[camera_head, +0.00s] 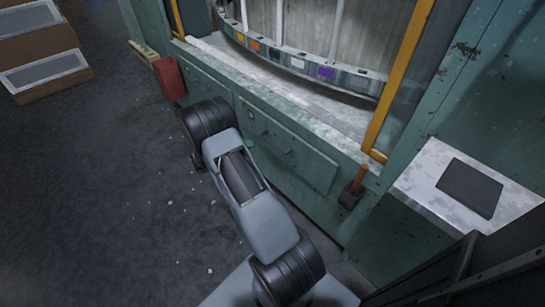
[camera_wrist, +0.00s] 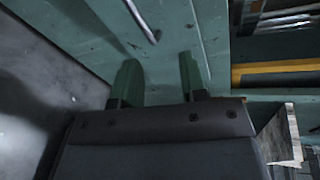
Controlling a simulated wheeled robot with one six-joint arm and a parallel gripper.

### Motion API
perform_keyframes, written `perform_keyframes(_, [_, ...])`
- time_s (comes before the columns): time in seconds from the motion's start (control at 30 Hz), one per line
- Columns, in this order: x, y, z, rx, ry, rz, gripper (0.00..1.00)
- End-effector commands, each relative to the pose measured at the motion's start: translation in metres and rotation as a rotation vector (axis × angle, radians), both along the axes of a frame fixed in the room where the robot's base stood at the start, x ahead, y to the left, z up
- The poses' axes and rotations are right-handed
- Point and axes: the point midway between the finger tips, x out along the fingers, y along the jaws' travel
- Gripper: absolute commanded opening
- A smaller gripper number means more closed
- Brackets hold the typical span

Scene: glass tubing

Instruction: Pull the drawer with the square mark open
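A green cabinet front with drawers runs under a long window in the head view. The right drawer (camera_head: 312,166) is closed, with a handle on its face. The left drawer (camera_head: 200,82) also looks closed and is partly behind my arm.
A red box (camera_head: 170,78) hangs at the cabinet's left end. A lever with an orange handle (camera_head: 359,179) sits at its right. A pale ledge with a dark panel (camera_head: 470,188) juts out further right.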

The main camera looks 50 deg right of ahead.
Motion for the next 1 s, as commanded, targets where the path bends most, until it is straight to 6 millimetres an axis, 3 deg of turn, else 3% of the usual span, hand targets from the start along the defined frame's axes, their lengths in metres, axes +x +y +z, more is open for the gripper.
perform_keyframes(0.03, [0.002, -0.004, -0.026, -0.014, 0.065, 0.031, 0.39])
perform_keyframes(0.2, [0.008, -0.012, -0.055, -0.045, 0.206, 0.104, 0.39])
perform_keyframes(0.37, [0.008, -0.029, -0.065, -0.053, 0.242, 0.120, 0.39])
perform_keyframes(0.8, [0.002, -0.108, -0.082, -0.052, 0.239, 0.119, 0.39])
perform_keyframes(1.0, [0.001, -0.133, -0.086, -0.052, 0.239, 0.121, 0.39])
